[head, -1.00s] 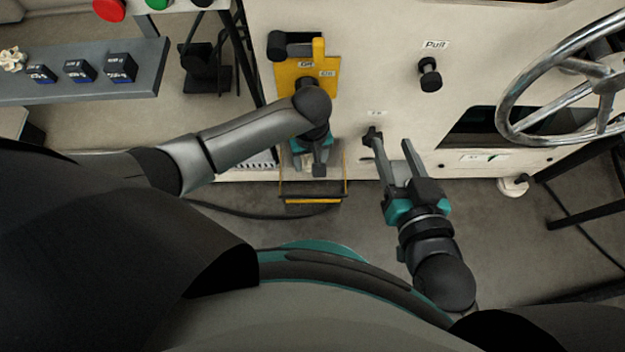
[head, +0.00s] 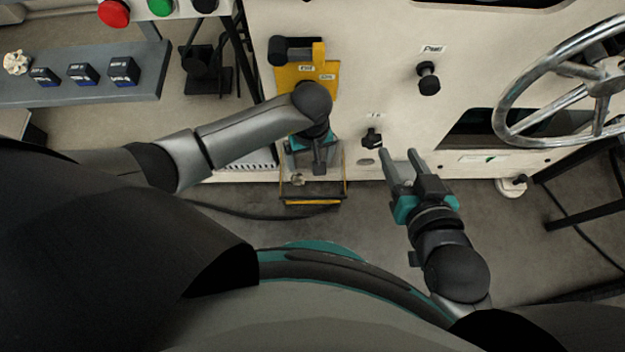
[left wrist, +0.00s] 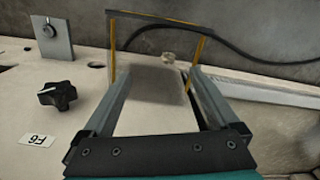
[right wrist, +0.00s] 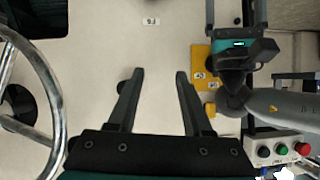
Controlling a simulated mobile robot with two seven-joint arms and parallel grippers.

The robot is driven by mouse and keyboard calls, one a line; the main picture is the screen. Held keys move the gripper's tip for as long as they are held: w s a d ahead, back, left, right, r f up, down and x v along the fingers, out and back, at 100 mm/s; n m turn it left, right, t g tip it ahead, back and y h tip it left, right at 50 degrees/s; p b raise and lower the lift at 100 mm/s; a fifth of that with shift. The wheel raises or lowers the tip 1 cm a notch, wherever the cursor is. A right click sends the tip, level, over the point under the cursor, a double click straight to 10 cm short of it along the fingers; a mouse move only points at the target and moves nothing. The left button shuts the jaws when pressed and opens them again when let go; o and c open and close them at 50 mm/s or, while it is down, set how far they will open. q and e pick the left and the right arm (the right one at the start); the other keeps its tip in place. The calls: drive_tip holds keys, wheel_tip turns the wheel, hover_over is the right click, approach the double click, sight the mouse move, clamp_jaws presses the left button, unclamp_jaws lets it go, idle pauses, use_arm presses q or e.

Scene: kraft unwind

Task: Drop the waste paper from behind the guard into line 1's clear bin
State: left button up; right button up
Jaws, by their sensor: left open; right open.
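A crumpled pale piece of waste paper (head: 298,180) shows low inside the outline of a yellow-edged guard frame (head: 316,203) at the machine's lower front. In the left wrist view the paper (left wrist: 168,57) appears beyond my fingertips, within the guard's posts and dark bar (left wrist: 160,18). My left gripper (head: 306,165) points down at the guard, open, with nothing visible between its fingers. My right gripper (head: 399,153) is open and empty, just below and right of a black star knob (head: 372,138). I cannot clearly identify the clear bin.
Another crumpled pale piece (head: 15,62) lies on the grey shelf (head: 80,98) at left, beside several dark blue boxes. A yellow plate with a black handle (head: 295,50) is above my left gripper. A handwheel (head: 500,110) stands out at right. A cable crosses the floor.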

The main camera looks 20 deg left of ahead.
drive_tip(key=s+d+g+h+p, duration=0.4)
drive_tip(key=s+d+g+p, duration=0.1)
drive_tip(key=d+g, duration=0.25)
use_arm(q)
wheel_tip(320, 180, up, 14)
drive_tip(key=p, duration=0.2)
drive_tip(key=shift+f, duration=0.25)
use_arm(e)
wheel_tip(320, 180, down, 6)
drive_tip(key=s, duration=0.1)
drive_tip(key=shift+d+f+m, duration=0.25)
drive_tip(key=shift+d+m, duration=0.05)
use_arm(q)
drive_tip(key=shift+d, duration=0.1)
drive_tip(key=s+d+p, duration=0.2)
drive_tip(key=s+p, duration=0.1)
drive_tip(key=s, duration=0.4)
drive_tip(key=shift+s, duration=0.35)
use_arm(e)
drive_tip(key=shift+r, duration=1.65)
use_arm(q)
drive_tip(key=shift+d, duration=0.15)
